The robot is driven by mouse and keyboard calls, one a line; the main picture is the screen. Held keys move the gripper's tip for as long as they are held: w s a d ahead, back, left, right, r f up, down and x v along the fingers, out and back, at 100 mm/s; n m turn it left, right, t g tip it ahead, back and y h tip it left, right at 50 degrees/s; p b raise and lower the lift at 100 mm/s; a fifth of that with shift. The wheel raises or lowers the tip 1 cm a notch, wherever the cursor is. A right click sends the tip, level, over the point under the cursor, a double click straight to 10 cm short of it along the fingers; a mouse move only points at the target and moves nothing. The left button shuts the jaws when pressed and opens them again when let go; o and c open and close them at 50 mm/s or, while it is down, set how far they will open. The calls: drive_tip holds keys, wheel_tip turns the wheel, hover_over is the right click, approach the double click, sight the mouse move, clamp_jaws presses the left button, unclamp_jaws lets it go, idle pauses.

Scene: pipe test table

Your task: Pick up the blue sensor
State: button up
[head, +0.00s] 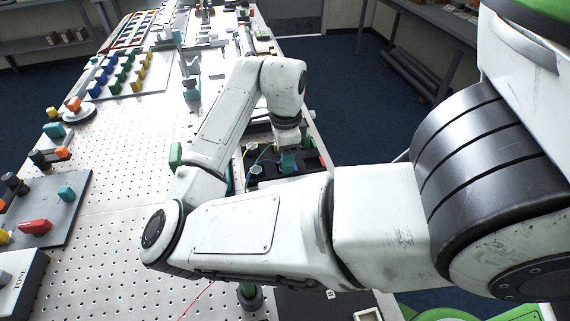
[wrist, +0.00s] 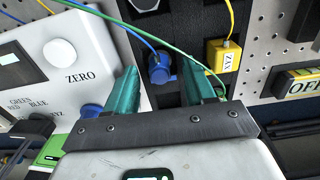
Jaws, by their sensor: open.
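The blue sensor (wrist: 160,69) is a small round-topped blue piece in a black foam holder (wrist: 190,30) in the wrist view. A blue wire runs to it. My gripper (wrist: 161,76) has two teal fingers spread apart, one on each side of the sensor in the picture. Nothing is held between them, and I cannot tell how far above the sensor they are. In the head view my gripper (head: 289,163) points down over the black holder, and the blue sensor is not clearly seen there.
A yellow sensor (wrist: 222,54) sits right of the fingers, with a green wire passing near. A white box (wrist: 75,55) marked ZERO, with a white knob, lies to the left. A yellow-edged OFF label (wrist: 302,83) is at right. Colored blocks (head: 120,75) stand on the far table.

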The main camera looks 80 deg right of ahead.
drive_tip(key=shift+c, duration=0.5)
clamp_jaws()
drive_tip(key=shift+r, duration=0.85)
drive_tip(key=s+a+r, duration=0.7)
drive_tip(key=a+r, duration=0.4)
drive_tip(key=a, duration=0.1)
drive_tip(key=shift+r, duration=0.15)
drive_tip(key=shift+a, duration=0.1)
